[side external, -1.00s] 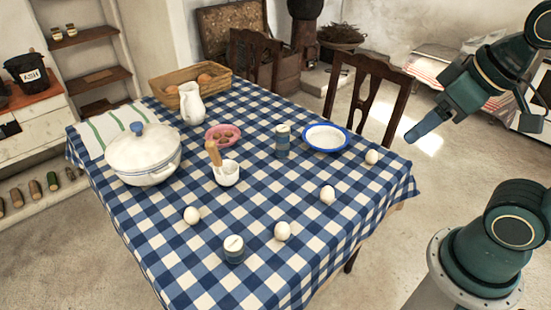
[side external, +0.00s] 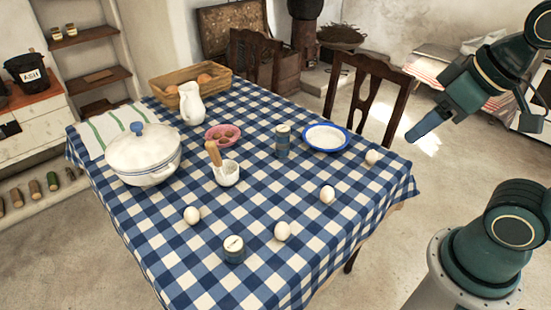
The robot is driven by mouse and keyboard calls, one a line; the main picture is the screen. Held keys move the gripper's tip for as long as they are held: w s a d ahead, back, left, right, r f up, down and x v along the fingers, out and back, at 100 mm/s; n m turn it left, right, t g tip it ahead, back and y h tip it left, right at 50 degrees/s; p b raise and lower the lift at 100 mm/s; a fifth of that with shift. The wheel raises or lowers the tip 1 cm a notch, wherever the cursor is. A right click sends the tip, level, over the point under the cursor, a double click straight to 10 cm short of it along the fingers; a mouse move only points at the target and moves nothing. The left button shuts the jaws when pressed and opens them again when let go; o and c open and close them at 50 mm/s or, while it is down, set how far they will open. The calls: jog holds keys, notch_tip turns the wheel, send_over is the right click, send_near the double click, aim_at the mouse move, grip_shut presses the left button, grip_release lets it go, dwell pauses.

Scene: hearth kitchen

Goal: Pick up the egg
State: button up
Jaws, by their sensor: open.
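Several white eggs lie apart on the blue-and-white checked tablecloth (side external: 300,240). One egg (side external: 192,215) is at the front left, one egg (side external: 282,231) at the front middle, one egg (side external: 327,194) farther back to the right, and one egg (side external: 371,157) near the right edge by the plate. My gripper (side external: 418,132) is raised to the right of the table, apart from all the eggs. It is open and holds nothing; its fingers overlap in this view, so the gap between them is hidden.
A blue-grey tin (side external: 234,250) stands between the two front eggs, and a taller tin (side external: 282,140) farther back. A blue-rimmed plate (side external: 326,138), mortar (side external: 227,174), pink bowl (side external: 222,134), white pot (side external: 143,155), jug (side external: 191,104) and wooden crate (side external: 222,80) also stand on the table. Chairs (side external: 368,88) stand behind.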

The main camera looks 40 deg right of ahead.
jog(key=shift+w, duration=0.1)
jog(key=n+g, duration=0.3)
jog(key=n, duration=1.8)
send_over(331, 188)
jog(key=s, duration=0.3)
jog(key=s+x, duration=0.2)
jog(key=x, duration=0.8)
jog(key=s+f+x, duration=0.1)
jog(key=s+x, duration=0.1)
jog(key=x, duration=0.8)
jog(key=shift+s+d+f+y, duration=0.15)
jog(key=shift+s+d+y, duration=0.2)
jog(key=shift+d+y, duration=0.1)
jog(key=shift+f, duration=0.1)
jog(key=shift+x, duration=4.2)
jog(key=shift+w+d+f, duration=0.1)
jog(key=shift+w, duration=0.05)
jog(key=shift+x, duration=2.45)
